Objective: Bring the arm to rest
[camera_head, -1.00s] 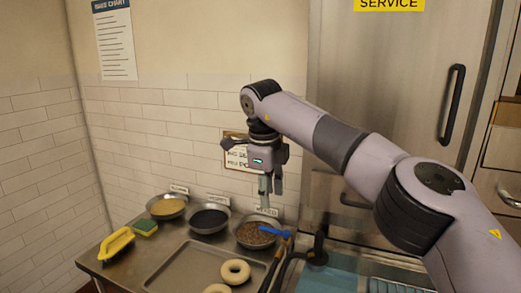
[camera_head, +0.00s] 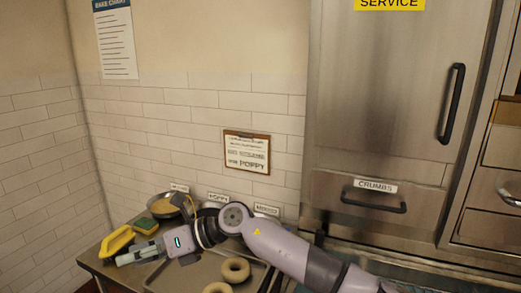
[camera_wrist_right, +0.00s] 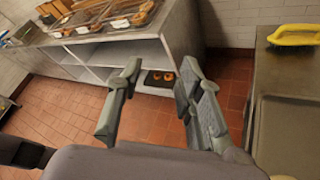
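My right arm reaches in from the lower right in the head view, low over the metal counter. Its right gripper (camera_head: 136,255) points left, near the yellow-handled brush (camera_head: 118,242). In the right wrist view the two fingers of this gripper (camera_wrist_right: 158,78) stand apart with nothing between them, above the tiled floor. My left gripper is not in view.
A green sponge (camera_head: 146,225) and a bowl of yellowish topping (camera_head: 165,205) stand at the counter's back left. My arm hides most of the other bowls. A clipboard (camera_head: 246,152) hangs on the wall. A shelf unit (camera_wrist_right: 120,45) stands beyond open floor.

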